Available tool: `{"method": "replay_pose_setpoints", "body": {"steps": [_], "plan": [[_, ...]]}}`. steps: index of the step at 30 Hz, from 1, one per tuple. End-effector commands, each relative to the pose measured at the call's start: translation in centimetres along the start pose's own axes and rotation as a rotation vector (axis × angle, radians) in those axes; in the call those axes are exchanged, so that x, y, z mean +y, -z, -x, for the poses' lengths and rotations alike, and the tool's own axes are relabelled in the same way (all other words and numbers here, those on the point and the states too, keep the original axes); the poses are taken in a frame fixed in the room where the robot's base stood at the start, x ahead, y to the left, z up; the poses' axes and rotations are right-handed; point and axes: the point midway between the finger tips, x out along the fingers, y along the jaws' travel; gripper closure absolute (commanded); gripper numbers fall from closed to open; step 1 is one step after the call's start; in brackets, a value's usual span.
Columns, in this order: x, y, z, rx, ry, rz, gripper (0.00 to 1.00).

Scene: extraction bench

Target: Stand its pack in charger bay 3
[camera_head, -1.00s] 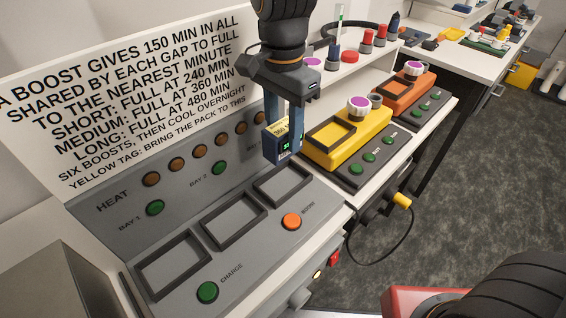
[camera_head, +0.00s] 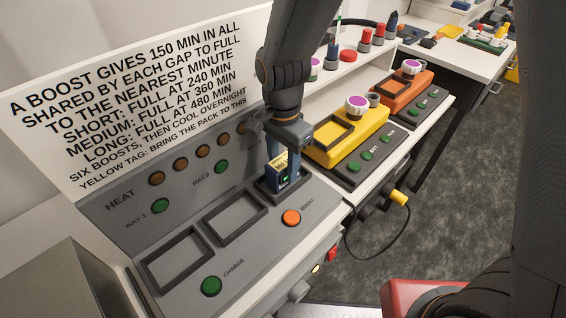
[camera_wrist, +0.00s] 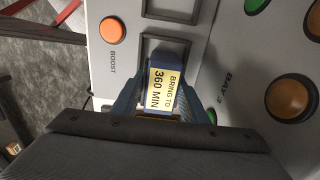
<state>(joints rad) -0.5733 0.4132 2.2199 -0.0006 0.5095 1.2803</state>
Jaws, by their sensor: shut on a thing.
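The pack (camera_head: 277,175) is a dark block with a small green readout and a yellow label. In the wrist view the label on the pack (camera_wrist: 163,90) reads "BRING TO 360 MIN". My gripper (camera_head: 284,174) is shut on the pack, pointing down and holding it upright. The pack's lower end is at the far-right charger bay (camera_head: 262,199), within its raised frame as seen from the head. Whether it rests on the bay floor is hidden. The middle bay (camera_head: 235,219) and the left bay (camera_head: 173,260) are empty.
An orange BOOST button (camera_head: 292,218) and a green CHARGE button (camera_head: 211,286) are on the charger deck. A yellow device (camera_head: 350,138) stands close to the right of my gripper. A sloped panel with lamps (camera_head: 160,205) rises behind the bays.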

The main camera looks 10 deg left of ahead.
Motion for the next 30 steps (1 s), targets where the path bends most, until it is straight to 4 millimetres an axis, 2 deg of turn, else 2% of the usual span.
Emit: {"method": "replay_pose_setpoints", "body": {"steps": [8, 9, 12, 23, 26, 30], "plan": [[-0.1, 0.0, -0.2, 0.0, 0.001, 0.0, 1.0], [0.0, 0.0, -0.3, 0.0, 0.001, 0.0, 0.55], [0.0, 0.0, -0.2, 0.0, 0.001, 0.0, 0.42], [0.0, 0.0, 0.2, 0.0, 0.001, 0.0, 0.42], [-0.2, 0.1, 1.0, 0.001, 0.004, 0.0, 0.42], [-0.2, 0.1, 2.9, 0.002, 0.006, 0.0, 0.42]]}}
